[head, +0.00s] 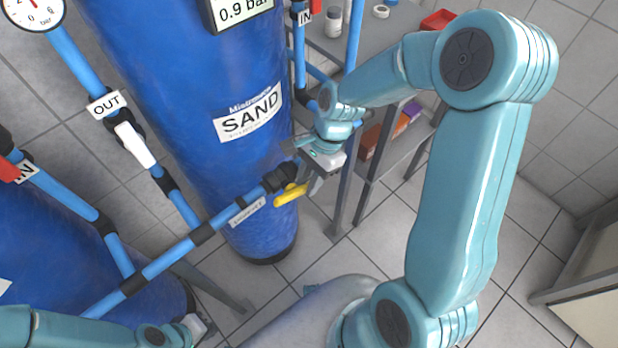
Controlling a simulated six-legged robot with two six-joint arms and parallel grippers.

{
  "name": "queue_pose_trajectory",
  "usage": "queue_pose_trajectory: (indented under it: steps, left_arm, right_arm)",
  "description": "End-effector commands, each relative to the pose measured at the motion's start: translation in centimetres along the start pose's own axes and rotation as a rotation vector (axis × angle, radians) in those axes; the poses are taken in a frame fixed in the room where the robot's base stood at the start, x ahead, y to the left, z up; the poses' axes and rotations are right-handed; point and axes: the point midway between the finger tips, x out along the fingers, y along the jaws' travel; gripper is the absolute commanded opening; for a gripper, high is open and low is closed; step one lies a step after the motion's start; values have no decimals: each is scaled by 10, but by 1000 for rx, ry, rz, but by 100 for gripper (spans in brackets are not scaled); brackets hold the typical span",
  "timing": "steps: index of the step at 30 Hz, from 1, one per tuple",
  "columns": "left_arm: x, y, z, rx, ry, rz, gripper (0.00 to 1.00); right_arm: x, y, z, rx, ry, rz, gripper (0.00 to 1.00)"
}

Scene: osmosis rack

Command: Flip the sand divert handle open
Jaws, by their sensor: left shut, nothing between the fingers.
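The blue tank labelled SAND (185,90) stands at the centre left. A blue pipe (185,248) runs from lower left up to a black valve near the tank's lower right side. A yellow handle (291,195) sits at this valve, pointing down and to the left, roughly along the pipe. A small label on the pipe is too small to read. My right gripper (314,178) is just right of the yellow handle, very close; I cannot tell whether it touches or how wide its fingers are. My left gripper (196,326) is shut and empty at the bottom left, away from the handle.
A white handle (135,145) sits on the OUT pipe. A second blue tank (40,250) stands at the left. A grey shelf (392,178) with boxes and bottles stands behind my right gripper. Tiled floor is open at the right.

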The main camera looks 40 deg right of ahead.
Motion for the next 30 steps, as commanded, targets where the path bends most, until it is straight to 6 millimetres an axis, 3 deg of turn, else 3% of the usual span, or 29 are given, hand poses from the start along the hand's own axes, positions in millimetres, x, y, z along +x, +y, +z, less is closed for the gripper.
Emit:
queue_pose_trajectory:
  steps: [5, 7, 14, 19, 30]
  left_arm:
    - [0, 0, 0, 0, 0, 0, 0]
    - [0, 0, 0, 0, 0, 0, 0]
    - [-3, 1, 0, 0, 0, 0, 0]
    - [-12, 4, 0, 0, 0, 0, 0]
    - [29, -11, 0, 0, 0, 0, 0]
  right_arm:
    - [0, 0, 0, 0, 0, 0, 22]
    - [0, 0, 0, 0, 0, 0, 0]
    - [-2, 0, 1, -1, 15, 2, 0]
    - [-6, 1, 6, -7, 131, 6, 0]
    - [-7, 0, 13, -7, 408, 1, 0]
